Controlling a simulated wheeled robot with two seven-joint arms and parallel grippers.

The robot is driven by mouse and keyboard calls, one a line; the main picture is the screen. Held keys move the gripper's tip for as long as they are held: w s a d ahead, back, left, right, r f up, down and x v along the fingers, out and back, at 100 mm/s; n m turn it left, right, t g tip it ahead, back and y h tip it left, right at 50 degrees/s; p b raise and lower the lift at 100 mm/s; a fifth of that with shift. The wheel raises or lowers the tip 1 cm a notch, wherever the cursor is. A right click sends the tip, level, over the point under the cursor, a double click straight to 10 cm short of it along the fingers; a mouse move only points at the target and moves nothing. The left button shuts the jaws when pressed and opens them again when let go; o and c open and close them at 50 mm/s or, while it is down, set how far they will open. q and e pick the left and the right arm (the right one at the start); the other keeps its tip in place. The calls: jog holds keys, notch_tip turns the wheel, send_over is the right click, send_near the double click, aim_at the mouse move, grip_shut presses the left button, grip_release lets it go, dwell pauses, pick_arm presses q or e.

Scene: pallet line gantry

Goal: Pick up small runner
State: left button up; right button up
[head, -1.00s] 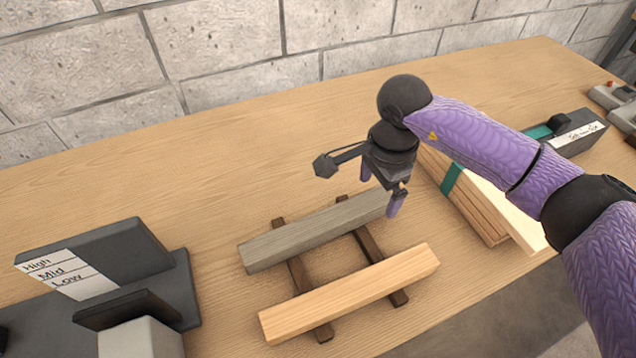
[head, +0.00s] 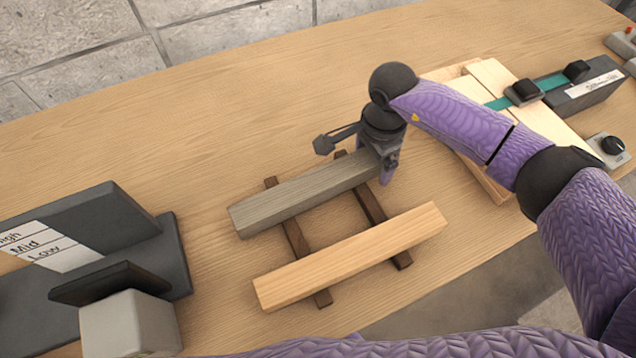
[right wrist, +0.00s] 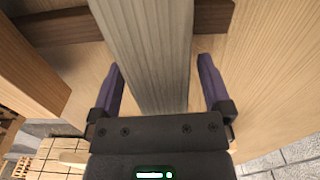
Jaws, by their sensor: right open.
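Two short wooden bars lie side by side across two dark slats on the bench. The back one is a grey bar (head: 300,193); the front one is a pale bar (head: 350,257). I cannot tell which one is called the small runner. My right gripper (head: 380,172) is open at the right end of the grey bar. In the right wrist view, its purple fingers (right wrist: 160,65) stand on either side of the grey bar (right wrist: 145,35), with gaps showing. My left gripper is not in view.
The dark slats (head: 370,200) lie under both bars. A black stand labelled High, Mid, Low (head: 90,235) is at left, with a grey block (head: 130,325) in front. Stacked pale boards (head: 530,100) with a teal strip lie at right. The back of the bench is clear.

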grip_shut()
jog(key=shift+r, duration=0.15)
